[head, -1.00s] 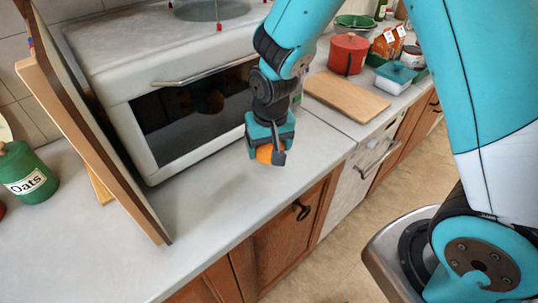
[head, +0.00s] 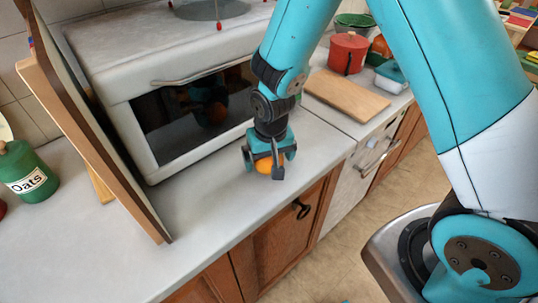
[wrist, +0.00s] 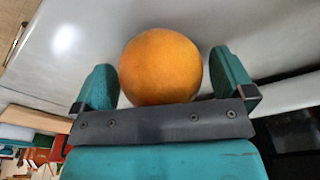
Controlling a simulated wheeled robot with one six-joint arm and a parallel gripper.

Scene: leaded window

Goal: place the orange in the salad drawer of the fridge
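The orange (head: 266,165) is a round fruit between the fingers of my gripper (head: 263,160), over the front part of the grey counter, in front of the white oven. In the wrist view the orange (wrist: 160,65) sits between the two teal fingers of my gripper (wrist: 165,82), one on each side, close against it. My gripper is shut on the orange and points down. How high the orange is above the counter is hard to tell. No fridge or salad drawer shows in these views.
The white oven (head: 110,75) stands behind my gripper. A tilted board (head: 105,150) and a green oats jar (head: 28,175) are at left. A wooden board (head: 346,97), a red pot (head: 348,55) and a blue-lidded box (head: 391,77) are at right. The counter's front left (head: 120,260) is clear.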

